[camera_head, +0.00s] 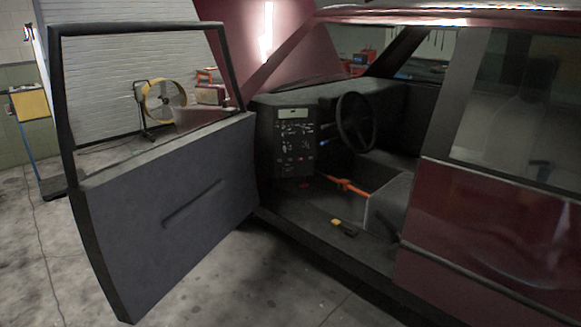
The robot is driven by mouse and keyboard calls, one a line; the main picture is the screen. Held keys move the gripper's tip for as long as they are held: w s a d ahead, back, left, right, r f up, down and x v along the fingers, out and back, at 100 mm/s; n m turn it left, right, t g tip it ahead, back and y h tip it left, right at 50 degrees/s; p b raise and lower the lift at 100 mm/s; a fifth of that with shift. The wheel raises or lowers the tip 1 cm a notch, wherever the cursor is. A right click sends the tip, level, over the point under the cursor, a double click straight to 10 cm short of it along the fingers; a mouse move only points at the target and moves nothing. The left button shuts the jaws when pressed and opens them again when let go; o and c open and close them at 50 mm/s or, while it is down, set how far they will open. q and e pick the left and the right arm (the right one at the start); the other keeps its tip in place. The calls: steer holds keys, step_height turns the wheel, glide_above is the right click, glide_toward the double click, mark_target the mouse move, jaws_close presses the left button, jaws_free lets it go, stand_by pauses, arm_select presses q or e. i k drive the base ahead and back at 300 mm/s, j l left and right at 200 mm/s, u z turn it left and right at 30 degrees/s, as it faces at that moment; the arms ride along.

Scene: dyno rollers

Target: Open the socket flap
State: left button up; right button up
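A dark red car stands with its near front door (165,200) swung wide open to the left. Inside the opening, a black panel (294,142) with a small light display and several knobs and marks faces me at the end of the dashboard. I cannot make out which part, if any, is the socket flap, or whether it is open or shut; the details are too small. A black steering wheel (355,120) is to the right of the panel. Neither of my grippers is in view.
An orange bar-like object (348,186) lies low beside the seat (388,207). A small yellow and black object (336,222) is on the car floor near the sill. Concrete floor (270,285) is clear below the doorway. A yellow fan (163,100) shows through the door window.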

mark_target(287, 172)
steer(key=i+l+u, duration=0.1)
steer(key=i+l, duration=0.35)
steer(key=i, duration=0.3)
steer(key=i+l+u, duration=0.1)
steer(key=i+l, duration=0.4)
steer(key=i, duration=0.25)
steer(key=i+l+u, duration=0.1)
steer(key=i+l, duration=0.45)
steer(key=i, duration=0.15)
